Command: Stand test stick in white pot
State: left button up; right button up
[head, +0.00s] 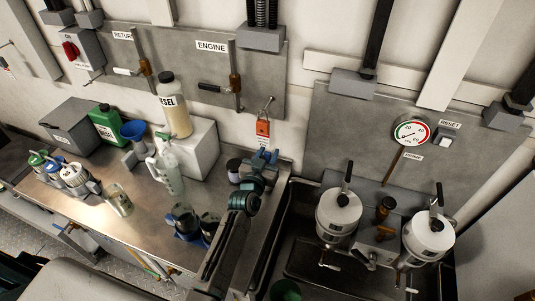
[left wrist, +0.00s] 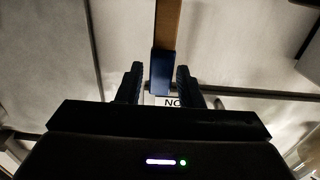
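My left gripper (head: 262,162) is over the right end of the bench, near a dark-topped jar (head: 234,166). In the left wrist view its two dark fingers (left wrist: 160,84) stand apart. Between them is a blue block (left wrist: 162,72) on the end of a brown bar (left wrist: 167,25), which may be the test stick. A thin gap seems to show beside the block, so I cannot tell whether the fingers grip it. A white pot (head: 72,176) seems to stand among several lidded pots at the bench's left end. My right gripper is not in view.
Two white canisters (head: 339,213) (head: 429,236) are at right. A red padlock (head: 263,128) hangs behind my gripper.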

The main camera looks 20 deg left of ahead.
pick_arm(q)
jog(key=shift+o, duration=0.2)
jog(key=shift+w, duration=0.1)
jog(key=s+a+b, duration=0.1)
jog(key=s+b, duration=0.3)
jog(key=s, duration=0.7)
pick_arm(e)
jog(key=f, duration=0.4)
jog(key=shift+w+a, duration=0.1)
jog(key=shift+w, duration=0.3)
